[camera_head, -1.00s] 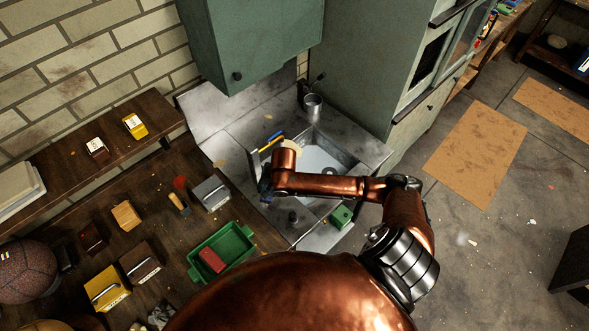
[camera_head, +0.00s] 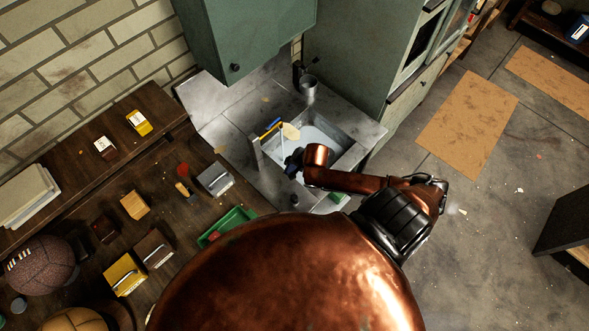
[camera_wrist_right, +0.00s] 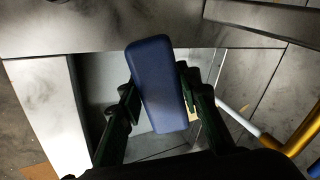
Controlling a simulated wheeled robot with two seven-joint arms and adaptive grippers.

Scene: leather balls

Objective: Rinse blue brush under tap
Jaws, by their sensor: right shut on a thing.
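My right gripper (camera_head: 292,161) is over the left part of the sink basin (camera_head: 335,140), largely covered by my arm in the head view. In the right wrist view, the fingers (camera_wrist_right: 158,92) are shut on the sides of the blue brush (camera_wrist_right: 157,83). Its flat blue back faces the camera; its bristles are hidden. The tap (camera_head: 268,133), with yellow and blue parts, stands at the basin's left edge. In the wrist view its yellow pipe (camera_wrist_right: 300,134) is right of the brush, apart from it. A thin pale streak near the spout may be water. My left gripper is not in view.
A tan round object (camera_head: 290,131) is by the basin's far left side. A metal cup (camera_head: 309,88) stands behind the sink. Left, the wooden table (camera_head: 75,215) holds several blocks and a green tray (camera_head: 232,219). A green cabinet (camera_head: 245,40) hangs above.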

